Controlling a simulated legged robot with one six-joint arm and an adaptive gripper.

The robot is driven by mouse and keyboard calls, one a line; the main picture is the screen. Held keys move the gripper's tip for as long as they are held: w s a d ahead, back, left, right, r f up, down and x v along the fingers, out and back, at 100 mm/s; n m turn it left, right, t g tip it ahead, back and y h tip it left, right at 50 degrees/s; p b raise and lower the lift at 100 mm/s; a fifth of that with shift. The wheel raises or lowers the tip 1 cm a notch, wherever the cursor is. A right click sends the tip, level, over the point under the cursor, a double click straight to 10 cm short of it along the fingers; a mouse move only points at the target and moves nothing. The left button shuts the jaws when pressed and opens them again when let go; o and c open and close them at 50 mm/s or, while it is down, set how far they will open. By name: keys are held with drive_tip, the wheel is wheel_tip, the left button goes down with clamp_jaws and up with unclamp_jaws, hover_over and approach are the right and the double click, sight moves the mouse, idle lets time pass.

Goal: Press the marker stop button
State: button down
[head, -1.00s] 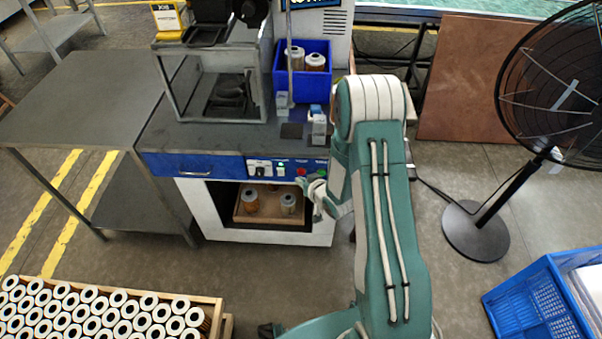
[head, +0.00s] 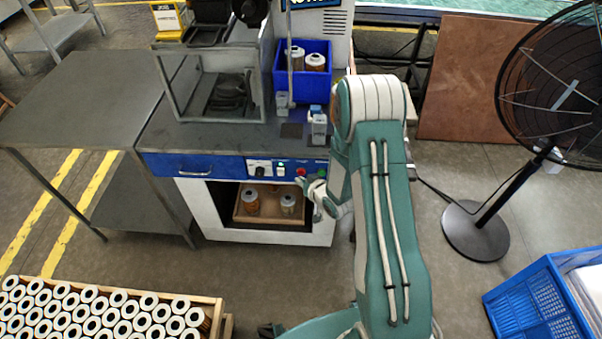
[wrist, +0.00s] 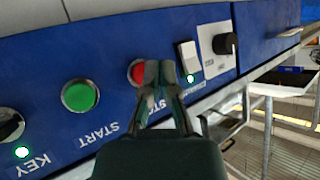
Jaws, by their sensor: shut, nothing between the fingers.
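The red stop button (wrist: 137,72) sits on the blue control panel (wrist: 120,40), with a partly covered "STOP" label under it in the wrist view. In the head view the red button (head: 301,171) shows on the panel's right part. My gripper (wrist: 158,68) is shut and empty, its fingertips in front of the button's right side and hiding part of it. I cannot tell whether they touch it. In the head view my gripper (head: 301,183) is small, just below the red button at the panel front.
A green START button (wrist: 79,95) and a key switch (wrist: 10,125) lie left of the red button. A white switch (wrist: 188,57) and a black knob (wrist: 225,43) lie right. A tray with cartridges (head: 268,219) is in the opening below the panel.

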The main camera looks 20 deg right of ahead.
drive_tip(key=shift+w, duration=0.15)
drive_tip(key=shift+w+d+r, duration=0.1)
drive_tip(key=shift+w+d, duration=0.05)
drive_tip(key=shift+w, duration=0.05)
drive_tip(key=shift+w+d, duration=0.1)
drive_tip(key=shift+w, duration=0.25)
idle(1.1)
drive_tip(key=shift+s, duration=0.1)
drive_tip(key=shift+s+a, duration=0.25)
drive_tip(key=shift+s, duration=0.35)
drive_tip(key=s, duration=0.1)
drive_tip(key=s+a, duration=0.1)
drive_tip(key=s, duration=0.2)
drive_tip(key=shift+s+a, duration=0.25)
drive_tip(key=shift+s, duration=0.15)
idle(0.7)
